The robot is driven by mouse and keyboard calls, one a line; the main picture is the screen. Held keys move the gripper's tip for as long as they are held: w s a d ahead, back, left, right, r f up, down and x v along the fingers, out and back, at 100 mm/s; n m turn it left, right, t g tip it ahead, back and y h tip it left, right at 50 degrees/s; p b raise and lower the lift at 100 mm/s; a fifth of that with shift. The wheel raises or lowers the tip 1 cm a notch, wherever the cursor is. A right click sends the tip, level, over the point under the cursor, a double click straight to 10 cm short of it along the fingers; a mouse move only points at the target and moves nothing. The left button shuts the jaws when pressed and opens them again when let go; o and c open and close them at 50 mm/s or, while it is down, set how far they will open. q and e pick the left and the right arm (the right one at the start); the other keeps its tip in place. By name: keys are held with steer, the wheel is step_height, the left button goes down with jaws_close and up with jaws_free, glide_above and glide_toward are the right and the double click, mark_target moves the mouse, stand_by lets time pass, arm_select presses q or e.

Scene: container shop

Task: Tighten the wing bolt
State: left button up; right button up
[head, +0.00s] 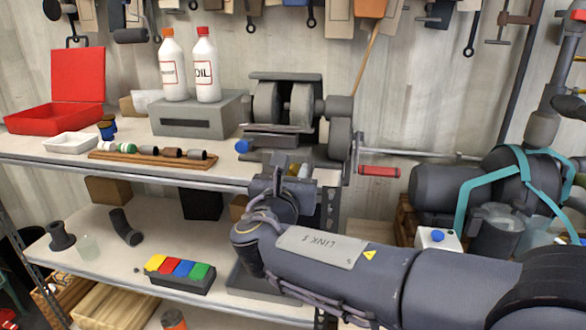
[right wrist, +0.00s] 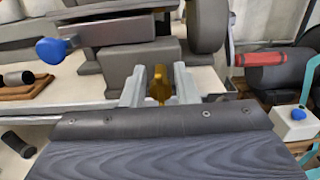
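The wing bolt (right wrist: 158,84) is a small brass-yellow piece below the grey grinder-like machine (head: 285,110). In the right wrist view it stands upright between the two fingers of my right gripper (right wrist: 159,88), with a narrow gap on each side. The fingers are apart. In the head view the right gripper (head: 278,168) is at the shelf's front edge, just below the machine, and a bit of yellow shows beside it. The gripper mostly hides the bolt there. Whether a finger touches the bolt cannot be told. My left gripper is in neither view.
The machine has a blue knob (head: 242,146) at left and a red-handled crank (head: 379,170) reaching right. Two white bottles (head: 207,68) stand on a grey box behind. A wooden strip with sockets (head: 150,158) lies left on the shelf. A tank with teal straps (head: 450,187) is at right.

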steer(key=shift+w+d, duration=0.1)
steer(key=shift+w, duration=0.2)
jaws_close()
